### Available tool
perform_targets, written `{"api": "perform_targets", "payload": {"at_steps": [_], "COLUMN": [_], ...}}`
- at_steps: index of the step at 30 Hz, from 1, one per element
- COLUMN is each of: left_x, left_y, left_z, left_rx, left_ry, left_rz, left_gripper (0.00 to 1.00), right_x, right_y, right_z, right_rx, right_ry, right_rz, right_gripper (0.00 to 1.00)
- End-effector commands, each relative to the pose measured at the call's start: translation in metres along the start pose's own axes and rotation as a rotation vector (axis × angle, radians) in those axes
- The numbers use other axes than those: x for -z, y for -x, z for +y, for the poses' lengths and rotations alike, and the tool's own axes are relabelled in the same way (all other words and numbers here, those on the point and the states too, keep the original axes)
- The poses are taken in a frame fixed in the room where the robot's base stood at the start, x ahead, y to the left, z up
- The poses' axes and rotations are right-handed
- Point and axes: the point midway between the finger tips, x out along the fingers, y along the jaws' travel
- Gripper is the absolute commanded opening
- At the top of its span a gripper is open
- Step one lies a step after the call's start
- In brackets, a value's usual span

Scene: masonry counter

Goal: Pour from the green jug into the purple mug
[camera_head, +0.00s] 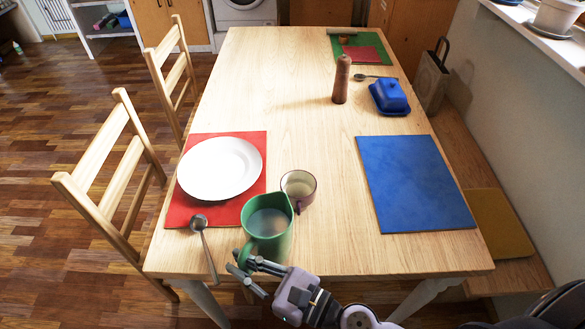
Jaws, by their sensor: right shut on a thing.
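The green jug (268,240) is at the near edge of the table, close to upright, with its open top facing me and a greyish content showing inside. My right gripper (243,265) comes in from below and is shut on the jug at its handle side, at the lower left. I cannot tell whether the jug's base touches the table. The purple mug (304,203) stands upright just beyond the jug and to its right, its rim close to the jug's rim in the picture. The mug looks see-through. My left gripper is not in view.
A white plate (220,168) lies on a red mat (178,212), with a spoon (204,240) beside it. A blue mat (420,185) lies at right. A pepper mill (341,80) and blue butter dish (390,97) stand farther back. The table's middle (290,130) is clear.

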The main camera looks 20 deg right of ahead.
Motion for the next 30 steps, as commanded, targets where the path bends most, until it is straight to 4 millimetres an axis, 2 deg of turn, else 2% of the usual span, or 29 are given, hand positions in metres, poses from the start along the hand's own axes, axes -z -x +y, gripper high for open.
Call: {"api": "perform_targets", "payload": {"at_steps": [13,19,27,30], "left_x": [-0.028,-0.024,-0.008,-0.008], "left_y": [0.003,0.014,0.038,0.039], "left_z": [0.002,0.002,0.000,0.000], "left_rx": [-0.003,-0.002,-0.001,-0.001], "left_ry": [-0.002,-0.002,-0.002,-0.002], "left_rz": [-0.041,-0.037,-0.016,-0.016], "left_gripper": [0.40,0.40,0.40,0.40], "right_x": [-0.003,-0.014,-0.036,-0.037], "right_y": [-0.001,-0.001,-0.001,-0.002], "right_z": [0.001,-0.001,-0.007,-0.011], "right_rx": [-0.009,-0.009,-0.009,-0.009], "right_ry": [0.002,-0.045,-0.172,-0.221], "right_rz": [-0.003,-0.002,-0.001,-0.001], "right_gripper": [0.00,0.00,0.00,0.00]}}
